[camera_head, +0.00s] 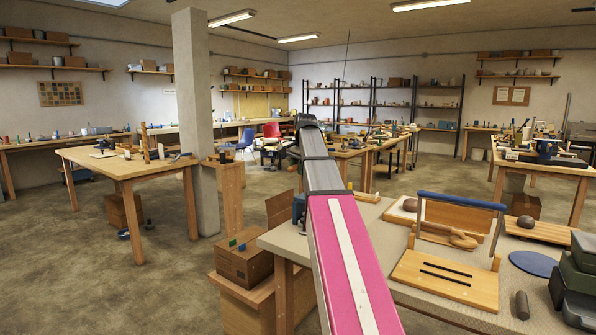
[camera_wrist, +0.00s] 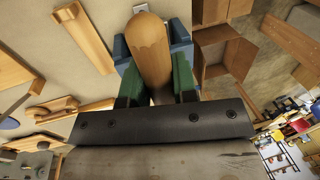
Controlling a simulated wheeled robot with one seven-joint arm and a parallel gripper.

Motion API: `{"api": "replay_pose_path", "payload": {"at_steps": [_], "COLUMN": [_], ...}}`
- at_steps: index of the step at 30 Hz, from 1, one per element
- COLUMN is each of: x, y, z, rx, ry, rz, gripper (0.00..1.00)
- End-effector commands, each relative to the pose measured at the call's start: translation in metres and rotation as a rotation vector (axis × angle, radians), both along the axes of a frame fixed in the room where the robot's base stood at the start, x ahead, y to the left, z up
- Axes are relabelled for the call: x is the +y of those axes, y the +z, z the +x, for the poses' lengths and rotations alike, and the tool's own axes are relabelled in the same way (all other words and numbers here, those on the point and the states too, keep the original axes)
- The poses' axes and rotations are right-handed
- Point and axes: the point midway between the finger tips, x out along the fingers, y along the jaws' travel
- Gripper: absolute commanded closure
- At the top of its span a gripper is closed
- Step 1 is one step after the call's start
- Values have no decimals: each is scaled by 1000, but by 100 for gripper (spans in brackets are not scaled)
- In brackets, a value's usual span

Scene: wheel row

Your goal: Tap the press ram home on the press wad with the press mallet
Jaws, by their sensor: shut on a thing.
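In the wrist view my gripper (camera_wrist: 157,84) is shut on a rounded wooden piece (camera_wrist: 150,45), which stands between its green pads. It looks like the handle of the press mallet; its head is not in sight. A blue body (camera_wrist: 181,36) shows behind the wooden piece, by the table edge; I cannot tell whether it is the press. In the head view my pink arm hides the gripper and what it holds. A blue thing (camera_head: 298,208) peeks out left of the arm at the table's edge. I cannot make out the press ram or press wad.
The worktable (camera_head: 385,290) carries a slotted wooden board (camera_head: 445,278), a blue-barred frame (camera_head: 460,201), a dark cylinder (camera_head: 522,305), a blue disc (camera_head: 533,263) and dark cases (camera_head: 575,280) at right. A brown box (camera_head: 243,262) stands left of it.

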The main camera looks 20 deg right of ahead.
Motion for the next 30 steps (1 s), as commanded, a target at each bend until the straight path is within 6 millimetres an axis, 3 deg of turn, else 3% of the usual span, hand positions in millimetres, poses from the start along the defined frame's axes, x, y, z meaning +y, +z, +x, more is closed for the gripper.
{"api": "replay_pose_path", "payload": {"at_steps": [2,4,6,14,30], "x": [0,1,0,0,0], "y": [-17,-54,-77,-64,-10], "z": [-2,-4,-2,1,1], "rx": [3,7,3,-1,-1], "ry": [0,0,0,0,0], "rz": [0,1,0,0,0], "gripper": [100,100,100,100,100]}}
